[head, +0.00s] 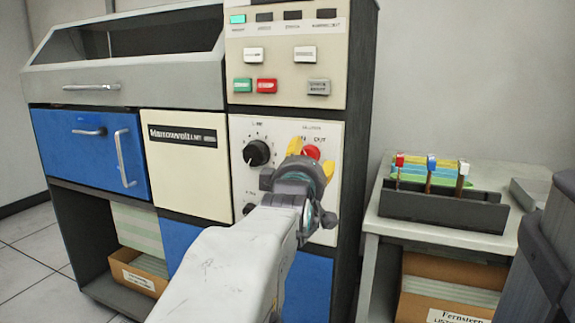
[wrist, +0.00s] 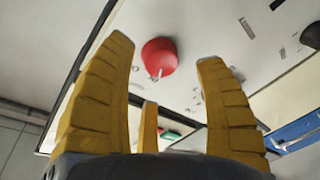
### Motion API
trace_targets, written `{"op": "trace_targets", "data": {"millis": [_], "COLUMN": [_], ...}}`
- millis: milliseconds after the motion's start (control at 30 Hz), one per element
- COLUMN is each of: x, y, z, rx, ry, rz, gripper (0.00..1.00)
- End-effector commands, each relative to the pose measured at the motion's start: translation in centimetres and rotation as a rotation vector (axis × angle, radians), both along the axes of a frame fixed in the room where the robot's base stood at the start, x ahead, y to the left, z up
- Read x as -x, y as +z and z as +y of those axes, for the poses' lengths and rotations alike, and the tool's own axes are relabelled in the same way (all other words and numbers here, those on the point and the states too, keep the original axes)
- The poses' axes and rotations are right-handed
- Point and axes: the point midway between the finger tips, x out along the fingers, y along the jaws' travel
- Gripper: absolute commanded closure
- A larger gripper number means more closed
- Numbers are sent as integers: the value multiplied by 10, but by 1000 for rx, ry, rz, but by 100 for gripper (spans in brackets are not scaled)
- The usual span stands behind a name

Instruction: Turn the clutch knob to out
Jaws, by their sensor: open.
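The red clutch knob (head: 311,152) sits on the cream control panel, just below the small IN and OUT labels. It also shows in the wrist view (wrist: 160,54) as a round red knob with a small pale mark at its lower edge. In the wrist view, the open fingers (wrist: 167,52) stand left and right of the knob with gaps on both sides, and nothing is held. In the head view, the gripper hides the panel below the knob.
A black dial (head: 257,153) is left of the knob, with another partly hidden dial below it. Push buttons (head: 266,86) and indicator lamps are above. A side table (head: 385,222) with a dark card rack (head: 430,207) stands right. A dark grey object (head: 545,255) is nearer, lower right.

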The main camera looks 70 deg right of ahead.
Motion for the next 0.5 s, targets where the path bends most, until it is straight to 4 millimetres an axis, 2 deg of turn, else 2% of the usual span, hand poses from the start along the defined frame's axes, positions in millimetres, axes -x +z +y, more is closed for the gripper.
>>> {"op": "trace_targets", "data": {"millis": [200, 500], "x": [-5, -7], "y": [0, 0], "z": [-23, -34], "rx": [0, -1], "ry": [0, 1], "rz": [0, 0], "gripper": [36, 36]}}
